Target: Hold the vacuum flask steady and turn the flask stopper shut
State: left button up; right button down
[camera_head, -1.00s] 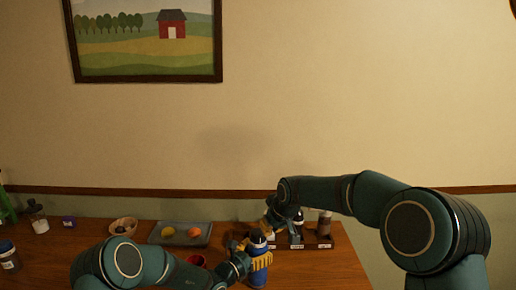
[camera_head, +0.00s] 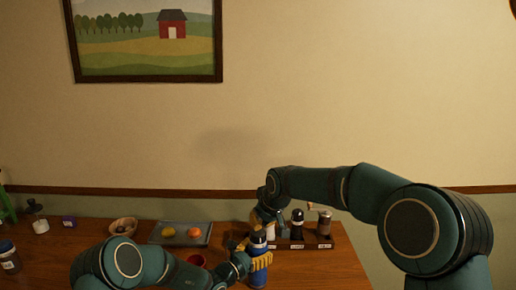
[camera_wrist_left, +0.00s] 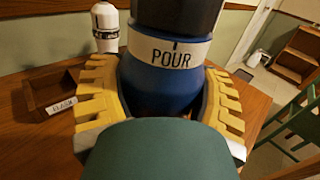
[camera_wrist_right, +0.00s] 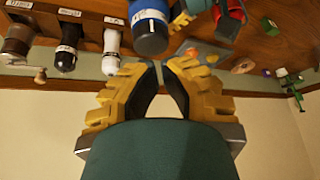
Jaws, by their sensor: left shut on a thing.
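The vacuum flask (camera_head: 258,278) stands upright near the table's front edge, blue with a white band reading POUR in the left wrist view (camera_wrist_left: 170,85). Its dark stopper (camera_wrist_left: 178,14) sits on top, above the band. My left gripper (camera_head: 250,264) is shut around the blue body below the band. My right gripper (camera_head: 266,216) is behind and above the flask. In the right wrist view its fingers (camera_wrist_right: 162,66) have a narrow empty gap between them, and the flask top (camera_wrist_right: 150,44) lies just beyond the fingertips, apart from them.
A labelled wooden rack (camera_head: 312,244) holds bottles and a grinder (camera_head: 324,222) right of the flask. A red cup (camera_head: 197,261) stands close left.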

jog(key=shift+s+f, duration=0.1)
jog(key=shift+f, duration=3.1)
jog(key=shift+w, duration=0.3)
jog(key=shift+w+d, duration=0.3)
jog(key=shift+d, duration=0.25)
jog(key=shift+w+d, duration=0.25)
jog(key=shift+d, duration=0.25)
jog(key=shift+s+d, duration=0.15)
jog(key=shift+s+d, duration=0.1)
jog(key=shift+s, duration=0.05)
pick_arm(q)
jog(key=shift+f, duration=0.1)
pick_arm(e)
notch_tip(320, 180, up, 6)
send_over(265, 241)
jog(key=s+d, duration=0.2)
jog(key=shift+a, duration=0.2)
